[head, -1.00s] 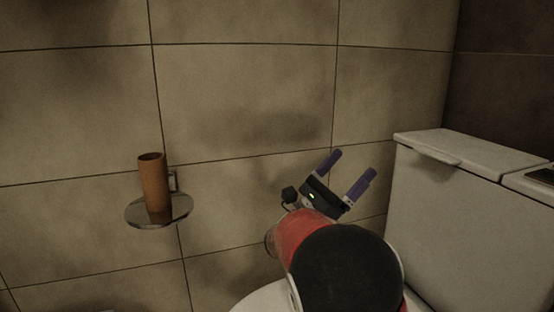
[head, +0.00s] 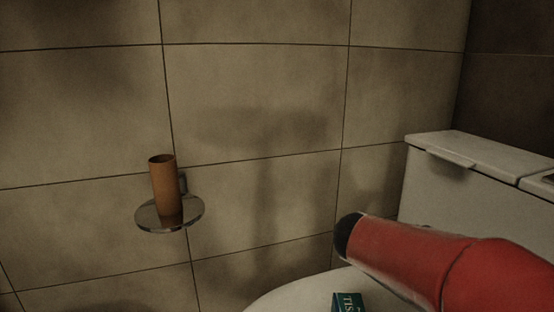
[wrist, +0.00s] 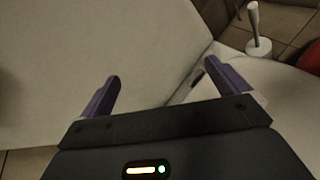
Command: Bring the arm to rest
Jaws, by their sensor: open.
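My gripper (wrist: 168,80) shows in the wrist view with its two purple fingers spread apart and nothing between them. A large pale surface fills the view beyond the fingers. In the head view my gripper is out of sight; only my red arm comes in from the lower right, over the toilet's side of the picture.
A white cistern (head: 430,190) is at the right. A dark green tissue box (head: 347,302) sits on a white lid (head: 290,298). A white brush holder (wrist: 258,46) stands on the floor.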

